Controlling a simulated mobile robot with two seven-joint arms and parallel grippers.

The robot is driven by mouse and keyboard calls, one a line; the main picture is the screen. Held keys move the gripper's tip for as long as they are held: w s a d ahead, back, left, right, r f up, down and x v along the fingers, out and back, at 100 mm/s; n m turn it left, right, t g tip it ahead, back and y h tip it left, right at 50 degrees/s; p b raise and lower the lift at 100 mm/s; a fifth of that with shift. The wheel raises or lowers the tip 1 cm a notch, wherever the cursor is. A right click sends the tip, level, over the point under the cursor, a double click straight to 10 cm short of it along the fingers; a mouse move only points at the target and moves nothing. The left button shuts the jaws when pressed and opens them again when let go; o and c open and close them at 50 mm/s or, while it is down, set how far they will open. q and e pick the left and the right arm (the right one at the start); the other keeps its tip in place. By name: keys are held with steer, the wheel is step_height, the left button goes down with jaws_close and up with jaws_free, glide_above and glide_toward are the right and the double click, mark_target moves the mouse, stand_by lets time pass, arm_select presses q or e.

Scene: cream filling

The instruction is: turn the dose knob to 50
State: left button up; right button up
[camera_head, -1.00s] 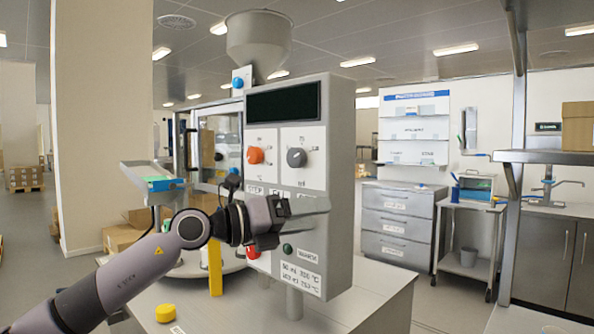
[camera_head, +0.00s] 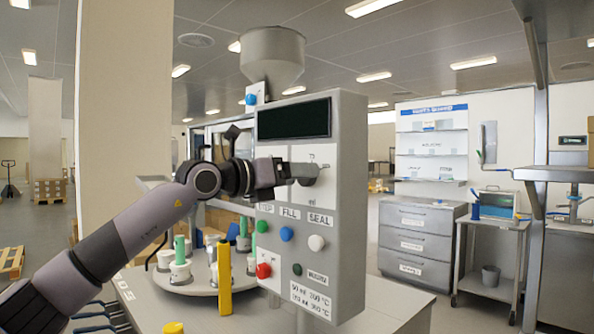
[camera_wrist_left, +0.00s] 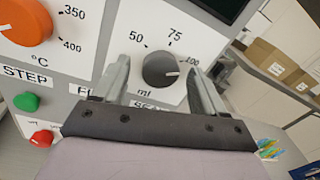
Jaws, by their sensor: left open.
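The grey dose knob (camera_wrist_left: 161,70) is on the machine's white panel, with marks 50, 75 and 100 around it and "ml" below. Its white pointer line points right, roughly toward the 100 side. My left gripper (camera_wrist_left: 158,68) is open, with one finger on each side of the knob; I cannot tell whether either touches it. In the head view, my left gripper (camera_head: 312,172) is in front of the control box (camera_head: 350,200) and hides the knobs. The orange temperature knob (camera_wrist_left: 25,20) is left of the dose knob in the wrist view. My right gripper is not in view.
Below the knobs are the green STEP button (camera_head: 262,226), blue FILL button (camera_head: 287,234) and white SEAL button (camera_head: 316,243). A red button (camera_head: 263,270) is lower. A dark display (camera_head: 295,119) is above. A yellow post (camera_head: 224,278) stands beside the box.

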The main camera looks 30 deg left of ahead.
arm_select(q)
steer(key=shift+w+d, duration=0.15)
steer(key=shift+w, duration=0.2)
steer(key=c, duration=1.1)
